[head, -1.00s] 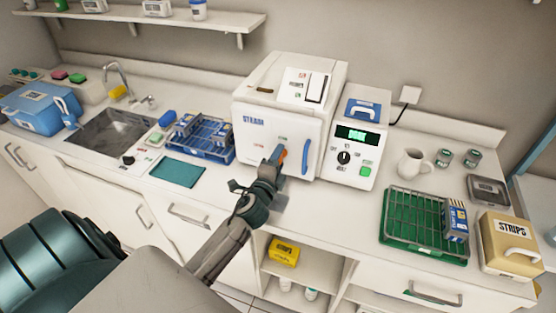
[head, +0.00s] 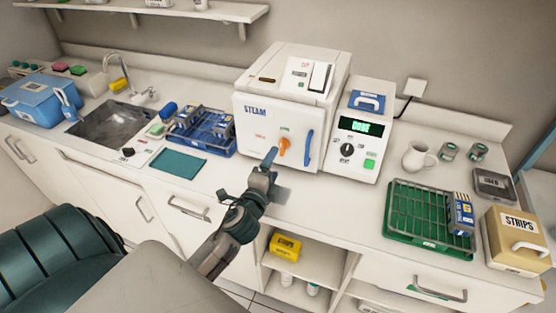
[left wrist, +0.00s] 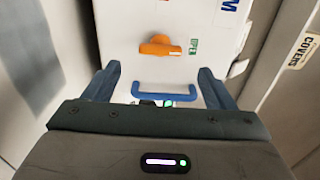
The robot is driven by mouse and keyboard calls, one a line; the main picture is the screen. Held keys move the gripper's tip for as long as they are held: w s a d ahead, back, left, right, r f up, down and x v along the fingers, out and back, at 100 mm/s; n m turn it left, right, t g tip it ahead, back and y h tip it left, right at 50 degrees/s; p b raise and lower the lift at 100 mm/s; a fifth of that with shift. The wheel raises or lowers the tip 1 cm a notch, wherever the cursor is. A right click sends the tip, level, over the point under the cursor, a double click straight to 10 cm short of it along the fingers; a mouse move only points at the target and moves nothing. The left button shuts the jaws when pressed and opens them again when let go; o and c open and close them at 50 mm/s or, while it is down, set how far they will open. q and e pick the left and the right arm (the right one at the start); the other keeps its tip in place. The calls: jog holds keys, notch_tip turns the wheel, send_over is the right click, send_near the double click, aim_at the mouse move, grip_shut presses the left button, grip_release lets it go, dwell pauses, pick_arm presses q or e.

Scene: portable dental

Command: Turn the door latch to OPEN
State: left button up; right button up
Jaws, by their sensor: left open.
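The orange door latch (head: 284,146) sits on the white front door of the STEAM unit (head: 285,110). Its long axis stands about upright on the door. In the left wrist view the latch (left wrist: 160,46) has one end beside a small green label (left wrist: 193,46), whose lettering is too small to read surely. A blue door handle (head: 307,150) is to the right of the latch. My left gripper (head: 272,170) is open and empty, in front of and below the latch, apart from it. Its two fingers (left wrist: 160,84) show wide apart in the left wrist view. My right gripper is not in view.
A control panel (head: 359,140) right of the door shows DONE. A blue rack (head: 205,137) stands left of the unit, a green wire tray (head: 415,215) right. A teal cloth (head: 178,163) lies on the counter. The counter before the door is mostly clear.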

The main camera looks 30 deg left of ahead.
pick_arm(q)
jog(key=shift+b+v, duration=0.5)
jog(key=shift+v, duration=1.55)
jog(key=s+d+f+n+g+h, duration=0.1)
jog(key=s+d+f+n+g, duration=0.1)
jog(key=s+f+n+g, duration=0.4)
jog(key=s+d+f+n+g+h, duration=0.1)
jog(key=s+d+f+n+g, duration=0.2)
jog(key=s, duration=0.5)
jog(key=s+d+f+n+g+h, duration=0.1)
jog(key=s+f+n+g, duration=0.2)
jog(key=s+n+g, duration=0.35)
jog(key=s+f+b+x, duration=0.1)
jog(key=s+x, duration=0.3)
jog(key=x, duration=1.2)
jog(key=s+b+x, duration=0.1)
jog(key=s+x, duration=0.2)
jog(key=x, duration=1.3)
jog(key=s+f, duration=1.8)
jog(key=f, duration=0.2)
jog(key=shift+s+a+g+b, duration=0.3)
jog(key=shift+s+a+g, duration=0.05)
jog(key=shift+a+g, duration=0.1)
